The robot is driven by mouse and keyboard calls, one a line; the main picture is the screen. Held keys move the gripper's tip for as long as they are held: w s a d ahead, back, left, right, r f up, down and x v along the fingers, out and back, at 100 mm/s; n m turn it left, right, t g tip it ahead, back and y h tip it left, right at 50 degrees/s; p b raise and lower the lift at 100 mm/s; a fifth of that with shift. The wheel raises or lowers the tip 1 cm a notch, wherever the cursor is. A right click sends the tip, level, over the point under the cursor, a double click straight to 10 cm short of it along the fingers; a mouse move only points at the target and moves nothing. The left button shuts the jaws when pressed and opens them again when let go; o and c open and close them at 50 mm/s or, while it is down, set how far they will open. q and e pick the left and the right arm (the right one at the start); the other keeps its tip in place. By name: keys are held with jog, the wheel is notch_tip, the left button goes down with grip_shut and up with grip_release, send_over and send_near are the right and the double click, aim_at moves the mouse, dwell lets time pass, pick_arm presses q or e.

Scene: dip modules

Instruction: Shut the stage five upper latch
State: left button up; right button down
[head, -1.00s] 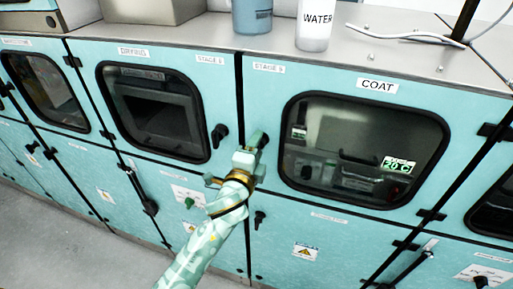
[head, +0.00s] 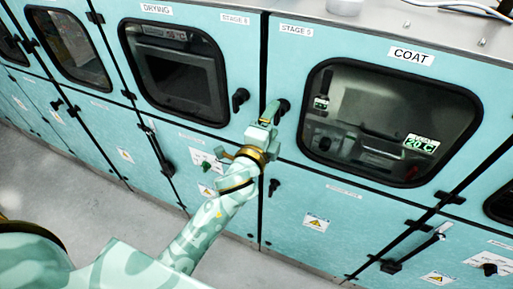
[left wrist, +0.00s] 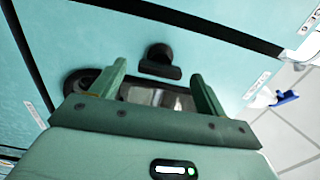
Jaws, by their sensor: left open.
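The stage five upper latch (head: 283,107) is a small black turning handle at the left edge of the upper door (head: 395,52) labelled COAT, under the STAGE 5 label. In the left wrist view the latch (left wrist: 160,62) shows as a round hub with a short bar. My left gripper (head: 272,112) is at this latch, its fingers open. In the left wrist view the fingers of the left gripper (left wrist: 160,75) stand apart on either side of the latch's line, with nothing clearly held. The fingertips partly cover the latch in the head view. My right gripper is not in view.
The stage 6 DRYING door (head: 175,70) is to the left, with its own black latch (head: 240,99) close to my gripper. Lower doors carry more latches, including one (head: 274,186) below. Grey floor (head: 110,190) lies open in front.

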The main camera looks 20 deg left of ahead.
pick_arm(q)
jog(key=s+b, duration=0.2)
jog(key=s, duration=1.1)
jog(key=shift+a, duration=0.25)
jog(key=shift+w, duration=0.1)
